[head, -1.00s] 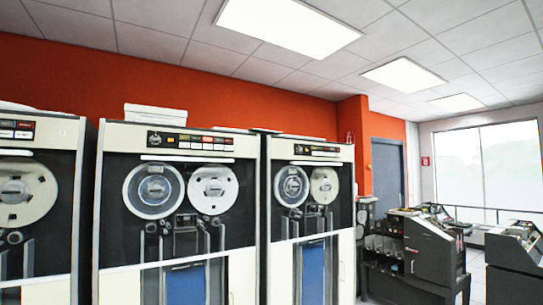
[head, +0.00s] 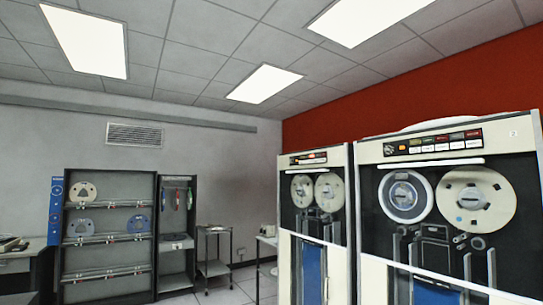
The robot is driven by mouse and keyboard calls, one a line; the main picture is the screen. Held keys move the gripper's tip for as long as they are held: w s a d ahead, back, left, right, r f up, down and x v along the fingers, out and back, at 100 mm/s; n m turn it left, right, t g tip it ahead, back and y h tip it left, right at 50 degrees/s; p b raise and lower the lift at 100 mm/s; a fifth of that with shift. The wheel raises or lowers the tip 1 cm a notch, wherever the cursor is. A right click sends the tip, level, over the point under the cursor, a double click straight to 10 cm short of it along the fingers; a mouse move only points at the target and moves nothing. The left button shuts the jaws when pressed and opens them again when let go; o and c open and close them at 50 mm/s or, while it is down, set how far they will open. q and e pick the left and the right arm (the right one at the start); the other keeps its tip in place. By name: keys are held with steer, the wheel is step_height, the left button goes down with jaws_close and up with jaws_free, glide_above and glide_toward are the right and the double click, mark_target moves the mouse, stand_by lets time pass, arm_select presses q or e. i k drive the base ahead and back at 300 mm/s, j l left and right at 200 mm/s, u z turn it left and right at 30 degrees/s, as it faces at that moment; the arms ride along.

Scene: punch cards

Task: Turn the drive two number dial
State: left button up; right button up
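Two tall tape drives stand at the right in the head view. The nearer tape drive (head: 372,220) is cut off by the right edge. Its top panel (head: 432,142) has a row of coloured and white buttons. At the panel's left end is a small dark round shape (head: 391,150) that may be a number dial; its number is too small to read. The farther tape drive (head: 338,218) has a similar, smaller panel (head: 308,158), where a dial is too small to make out. I cannot tell which drive is number two. Neither gripper is in view.
A dark tape rack (head: 110,245) with several reels and a narrower cabinet (head: 177,255) stand against the grey wall. A small wire cart (head: 213,268) is beside them. A desk (head: 15,258) is at the far left.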

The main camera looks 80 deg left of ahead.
mark_target(389, 149)
steer(key=u, duration=1.6)
steer(key=i+j, duration=0.35)
steer(key=i+j+z, duration=0.15)
steer(key=i+j, duration=0.45)
steer(key=i+j+z, duration=0.15)
steer(key=i+j, duration=0.2)
steer(key=j, duration=0.15)
steer(key=i+j, duration=0.25)
steer(key=j, duration=0.15)
steer(key=i+j+z, duration=0.15)
steer(key=i+j, duration=0.15)
steer(key=j, duration=0.15)
steer(key=i+j, duration=0.3)
steer(key=j, duration=0.15)
steer(key=i+j+z, duration=0.15)
steer(key=j, duration=0.3)
steer(key=i, duration=0.1)
